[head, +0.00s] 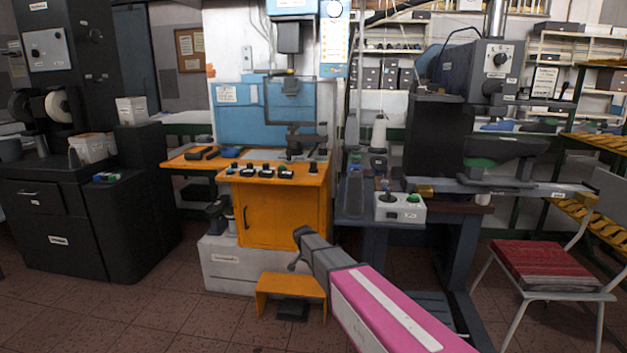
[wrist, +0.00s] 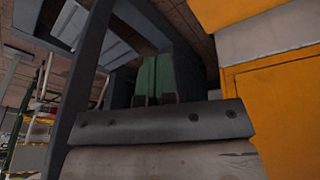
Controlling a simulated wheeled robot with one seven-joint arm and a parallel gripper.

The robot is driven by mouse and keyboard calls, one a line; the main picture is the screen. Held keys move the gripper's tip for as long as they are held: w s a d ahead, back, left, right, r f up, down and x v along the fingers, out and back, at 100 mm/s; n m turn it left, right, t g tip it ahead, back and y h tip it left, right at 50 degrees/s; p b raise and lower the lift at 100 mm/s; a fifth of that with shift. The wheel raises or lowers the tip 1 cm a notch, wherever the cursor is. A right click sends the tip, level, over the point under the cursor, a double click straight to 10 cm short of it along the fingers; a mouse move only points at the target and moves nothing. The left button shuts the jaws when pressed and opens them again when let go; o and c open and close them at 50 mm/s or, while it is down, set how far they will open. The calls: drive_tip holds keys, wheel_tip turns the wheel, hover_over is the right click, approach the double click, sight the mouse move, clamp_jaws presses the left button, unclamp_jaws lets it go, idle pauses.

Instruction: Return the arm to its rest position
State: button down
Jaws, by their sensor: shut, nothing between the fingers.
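My arm (head: 385,305), with a pink and white link, reaches up from the lower right in the head view. Its dark grey end is in front of the orange machine cabinet, above the tiled floor. In the wrist view my gripper (wrist: 157,75) shows as two green fingers side by side on a dark bar. The fingers are shut against each other and hold nothing. The fingertips are too small to make out in the head view.
The orange cabinet (head: 262,215) stands ahead, with a small orange step (head: 275,284) in front. A workbench with a white control box (head: 399,208) is to its right. A chair with a red seat (head: 548,262) stands right. Dark machinery (head: 90,225) is left. Tiled floor (head: 130,315) is clear lower left.

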drive_tip(key=s+d+r+n+y, duration=0.1)
drive_tip(key=s+d+n, duration=0.1)
drive_tip(key=s+d, duration=0.4)
drive_tip(key=s+d+r+n+g+y, duration=0.1)
drive_tip(key=s+d, duration=0.5)
drive_tip(key=s, duration=0.7)
drive_tip(key=s+d+r+n+g, duration=0.1)
drive_tip(key=s+d+r+n, duration=0.1)
drive_tip(key=s+d+n, duration=0.2)
drive_tip(key=s+d, duration=0.3)
drive_tip(key=s, duration=0.2)
drive_tip(key=shift+s+r+y, duration=0.35)
drive_tip(key=shift+y, duration=0.05)
